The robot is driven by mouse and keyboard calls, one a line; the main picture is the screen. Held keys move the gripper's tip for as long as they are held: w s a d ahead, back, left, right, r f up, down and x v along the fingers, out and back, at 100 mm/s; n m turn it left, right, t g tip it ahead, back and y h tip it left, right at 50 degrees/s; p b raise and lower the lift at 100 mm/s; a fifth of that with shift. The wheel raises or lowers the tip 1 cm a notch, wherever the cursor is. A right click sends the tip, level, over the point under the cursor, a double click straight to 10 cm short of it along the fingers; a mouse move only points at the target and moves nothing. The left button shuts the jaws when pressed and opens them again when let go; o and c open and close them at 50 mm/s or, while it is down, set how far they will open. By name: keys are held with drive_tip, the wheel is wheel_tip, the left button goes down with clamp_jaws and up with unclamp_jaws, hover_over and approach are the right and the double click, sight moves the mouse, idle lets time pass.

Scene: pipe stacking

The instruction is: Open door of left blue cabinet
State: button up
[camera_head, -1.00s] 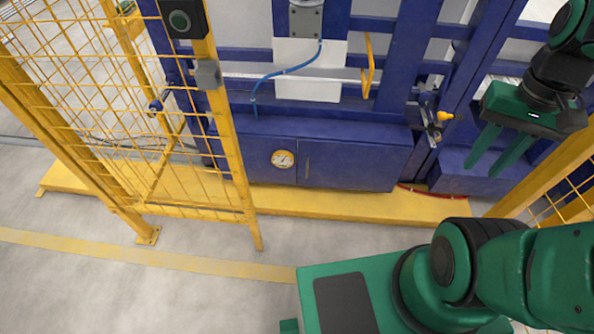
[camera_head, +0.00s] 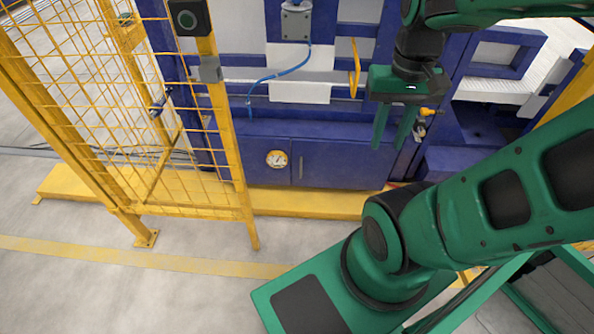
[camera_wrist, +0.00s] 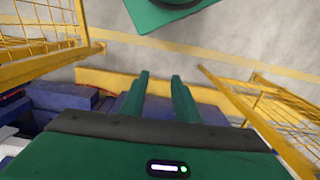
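The left blue cabinet (camera_head: 255,145) is a low, wide box under the blue frame in the head view. Its left part carries a round white gauge (camera_head: 276,159). Its right part is a flat door (camera_head: 345,165), which looks closed, with a slim vertical handle (camera_head: 301,168) near its left edge. My gripper (camera_head: 389,146) points down, in front of or above the door's right end in the picture; I cannot tell the exact gap. Its two green fingers are apart with nothing between them, as the wrist view also shows (camera_wrist: 160,78).
A yellow mesh fence (camera_head: 90,110) with a post and a dark button box (camera_head: 188,17) stands left of the cabinet. A yellow base strip (camera_head: 310,204) runs along the floor below it. Another blue box (camera_head: 455,165) is at right. Grey floor lies open in front.

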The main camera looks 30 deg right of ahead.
drive_tip(key=n+t+h, duration=0.2)
drive_tip(key=t, duration=0.2)
hover_over(301, 167)
drive_tip(key=s+a, duration=0.1)
drive_tip(key=s, duration=0.2)
wheel_tip(301, 167, down, 53)
drive_tip(key=x, duration=1)
drive_tip(key=shift+w+a, duration=0.1)
drive_tip(key=shift+w, duration=0.05)
